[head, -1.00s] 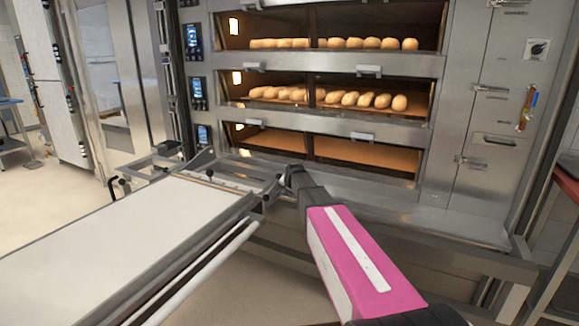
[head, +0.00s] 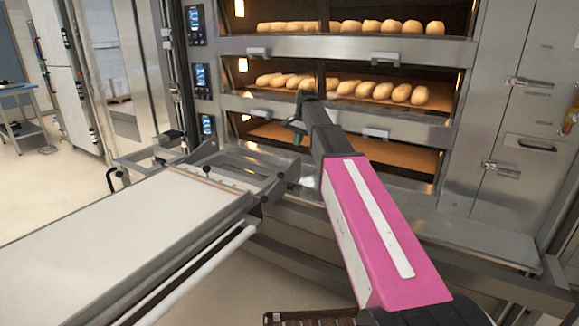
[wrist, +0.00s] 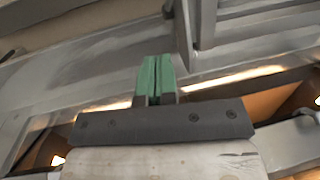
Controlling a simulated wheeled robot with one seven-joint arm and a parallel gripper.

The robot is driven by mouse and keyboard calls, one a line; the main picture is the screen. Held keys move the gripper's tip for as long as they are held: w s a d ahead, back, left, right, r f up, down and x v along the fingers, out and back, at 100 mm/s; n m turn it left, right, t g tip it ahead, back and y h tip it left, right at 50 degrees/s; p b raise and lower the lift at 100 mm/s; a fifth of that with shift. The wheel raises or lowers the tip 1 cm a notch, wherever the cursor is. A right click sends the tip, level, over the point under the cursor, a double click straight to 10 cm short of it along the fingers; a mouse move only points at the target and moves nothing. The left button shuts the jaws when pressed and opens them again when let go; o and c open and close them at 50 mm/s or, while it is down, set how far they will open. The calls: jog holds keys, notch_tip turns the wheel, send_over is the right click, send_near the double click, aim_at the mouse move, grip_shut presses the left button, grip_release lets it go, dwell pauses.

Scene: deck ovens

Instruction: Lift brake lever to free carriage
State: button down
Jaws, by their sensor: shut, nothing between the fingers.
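The carriage is a steel-framed loader with a white belt (head: 120,228), standing in front of the deck ovens in the head view. A black curved handle (head: 111,180) is at its left side, and small black knobs (head: 207,169) sit on its oven end. I cannot tell for sure which of these is the brake lever. My gripper (head: 298,138) is raised above the carriage's right oven-side corner, in front of the lower oven decks. In the wrist view its green fingers (wrist: 155,82) are shut together and empty, close to a steel bar (wrist: 207,25); contact is unclear.
The ovens (head: 390,125) rise behind, with bread loaves (head: 380,90) on the upper two decks. The lowest deck looks empty. A side table (head: 20,120) stands far left. Open floor (head: 40,190) lies left of the carriage.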

dwell(0.3)
send_over(286, 181)
jog(key=s+d, duration=0.1)
notch_tip(286, 181, down, 12)
jog(key=r, duration=0.1)
jog(key=shift+s+a+f, duration=0.25)
jog(key=shift+a+f, duration=0.1)
jog(key=shift+f, duration=0.15)
jog(key=shift+s, duration=0.1)
jog(key=shift+s+a+f+t+h, duration=0.55)
jog(key=shift+s+f+t, duration=0.25)
jog(key=shift+f, duration=0.2)
jog(key=shift+s+a+f+t+h, duration=0.45)
jog(key=shift+s+a+f+t, duration=0.25)
jog(key=shift+s+f, duration=0.3)
jog(key=shift+s+a+f+t+h, duration=0.55)
jog(key=shift+s+f+t, duration=0.25)
jog(key=shift+f, duration=0.2)
